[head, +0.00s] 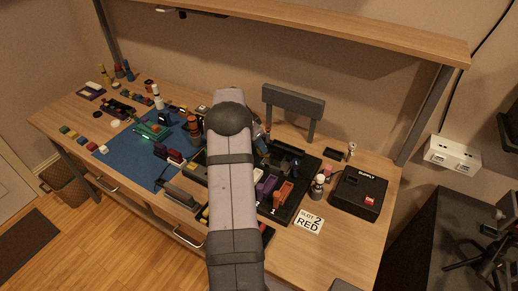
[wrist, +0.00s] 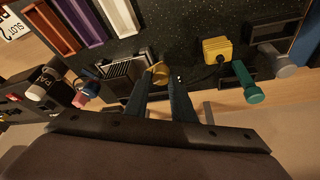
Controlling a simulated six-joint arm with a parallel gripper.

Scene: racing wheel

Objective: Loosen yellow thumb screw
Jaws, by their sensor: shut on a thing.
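The yellow thumb screw (wrist: 160,73) shows in the wrist view as a small round yellow knob at the edge of the black board (wrist: 175,22). My gripper (wrist: 162,80) has its two dark blue fingers on either side of the knob, closed on it. The fingertips partly cover the screw, and its shaft is hidden. In the head view my grey arm blocks the screw and most of the gripper.
A yellow block (wrist: 217,50) with a black cable and a green knob (wrist: 245,82) stand right of the fingers. A ribbed dark block (wrist: 128,70) is close on the left. Orange, purple and white trays line the board. The supply box (head: 359,194) stands at right.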

